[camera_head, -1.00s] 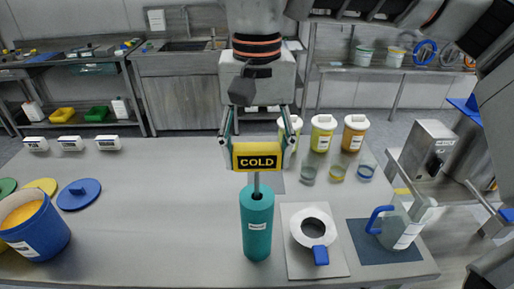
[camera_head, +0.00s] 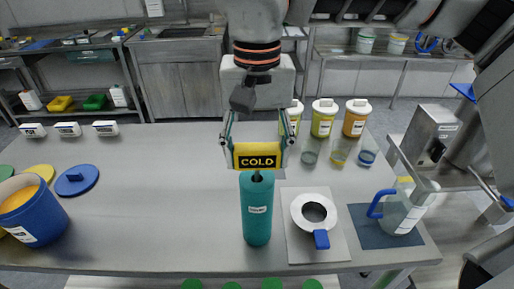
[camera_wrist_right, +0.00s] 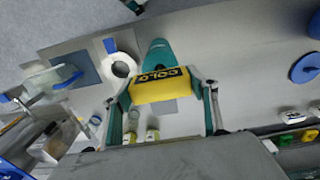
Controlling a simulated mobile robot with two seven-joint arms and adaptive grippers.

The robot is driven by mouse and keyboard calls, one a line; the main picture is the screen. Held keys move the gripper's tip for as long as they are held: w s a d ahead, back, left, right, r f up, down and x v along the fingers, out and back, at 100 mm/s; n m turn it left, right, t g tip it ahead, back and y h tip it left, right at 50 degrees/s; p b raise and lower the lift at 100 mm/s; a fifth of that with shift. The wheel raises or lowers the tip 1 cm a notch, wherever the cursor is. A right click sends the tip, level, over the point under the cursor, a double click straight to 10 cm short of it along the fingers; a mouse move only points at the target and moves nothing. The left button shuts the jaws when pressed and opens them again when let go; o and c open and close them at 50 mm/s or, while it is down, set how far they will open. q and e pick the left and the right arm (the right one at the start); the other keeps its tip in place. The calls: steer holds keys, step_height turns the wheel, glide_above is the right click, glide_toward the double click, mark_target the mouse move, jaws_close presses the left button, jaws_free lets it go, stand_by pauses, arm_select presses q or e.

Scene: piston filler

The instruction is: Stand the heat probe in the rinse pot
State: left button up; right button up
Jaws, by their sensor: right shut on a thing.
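The heat probe has a yellow block handle marked COLD (camera_head: 257,156); it also shows in the wrist view (camera_wrist_right: 160,86). My right gripper (camera_head: 257,148) is shut on this handle, one finger at each side. The probe is upright over a tall teal pot (camera_head: 257,212), which I take for the rinse pot; its label is too small to read. The handle is just above the pot's top. Only a short bit of shaft shows at the pot's mouth; the rest is hidden inside. The pot also shows in the wrist view (camera_wrist_right: 157,52). My left gripper is not in view.
A white ring-shaped vessel with a blue handle (camera_head: 314,212) stands close right of the pot. A clear jug (camera_head: 402,208) is on a dark mat farther right. Lidded jars (camera_head: 323,118) and small glasses stand behind.

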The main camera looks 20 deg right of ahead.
steer(key=shift+f+b, duration=0.6)
steer(key=shift+f, duration=0.8)
steer(key=o, duration=1.2)
step_height(320, 180, up, 12)
steer(key=shift+r, duration=0.1)
